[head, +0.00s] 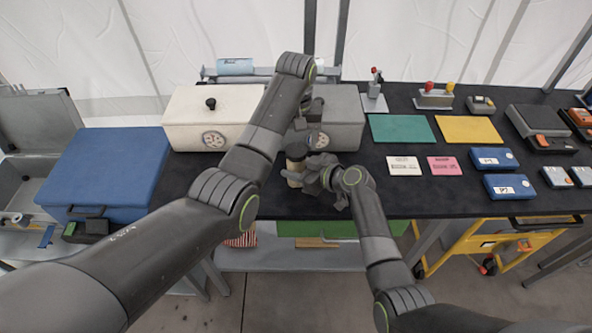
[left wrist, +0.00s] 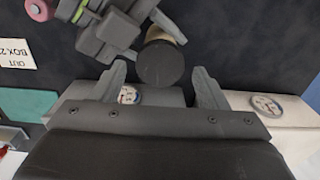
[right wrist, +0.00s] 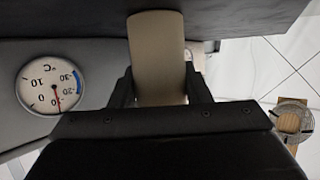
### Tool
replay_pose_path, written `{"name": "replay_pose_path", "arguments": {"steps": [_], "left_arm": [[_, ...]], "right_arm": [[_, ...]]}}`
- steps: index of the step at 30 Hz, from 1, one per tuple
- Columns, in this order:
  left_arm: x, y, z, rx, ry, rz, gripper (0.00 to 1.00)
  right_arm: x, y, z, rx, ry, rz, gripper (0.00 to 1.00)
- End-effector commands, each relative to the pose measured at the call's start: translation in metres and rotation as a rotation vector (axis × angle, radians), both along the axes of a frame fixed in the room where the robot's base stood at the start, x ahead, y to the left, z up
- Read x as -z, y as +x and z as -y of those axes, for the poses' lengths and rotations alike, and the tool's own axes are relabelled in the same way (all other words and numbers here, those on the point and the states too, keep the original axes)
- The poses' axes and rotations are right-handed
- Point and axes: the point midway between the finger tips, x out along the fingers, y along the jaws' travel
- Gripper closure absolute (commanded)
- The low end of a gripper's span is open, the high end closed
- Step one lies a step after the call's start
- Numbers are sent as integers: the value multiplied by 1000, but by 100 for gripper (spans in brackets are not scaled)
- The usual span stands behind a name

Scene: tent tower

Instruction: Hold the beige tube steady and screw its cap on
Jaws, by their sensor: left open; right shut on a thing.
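The beige tube (head: 293,176) stands upright at the front of the black table. My right gripper (head: 312,174) is shut on its side; the tube also shows between the fingers in the right wrist view (right wrist: 157,50). The dark round cap (head: 296,152) sits at the tube's top end; I cannot tell how tightly. In the left wrist view the cap (left wrist: 161,65) lies between the fingers of my left gripper (left wrist: 160,74), which is open, with gaps on both sides. In the head view my left arm partly hides that gripper.
A cream box (head: 185,115) and a grey box (head: 342,118) with a dial stand behind the tube. A blue cooler (head: 105,170) is at the left. Green and yellow mats (head: 402,129), cards and blue cases (head: 510,187) lie to the right. The table's front edge is close.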

Motion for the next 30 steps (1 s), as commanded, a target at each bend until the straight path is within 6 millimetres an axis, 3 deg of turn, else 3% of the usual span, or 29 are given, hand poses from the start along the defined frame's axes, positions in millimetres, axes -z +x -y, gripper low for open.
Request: {"name": "replay_pose_path", "arguments": {"steps": [6,16,26,30], "left_arm": [[19,0,0,0,1,0,33],[21,0,0,0,1,1,34],[20,0,0,0,1,1,77],[20,0,0,29,1,1,78]], "right_arm": [[0,0,0,0,-1,-1,100],[0,0,0,0,-1,-1,100],[0,0,0,0,-1,-1,100],[0,0,0,0,-1,-1,100]]}}
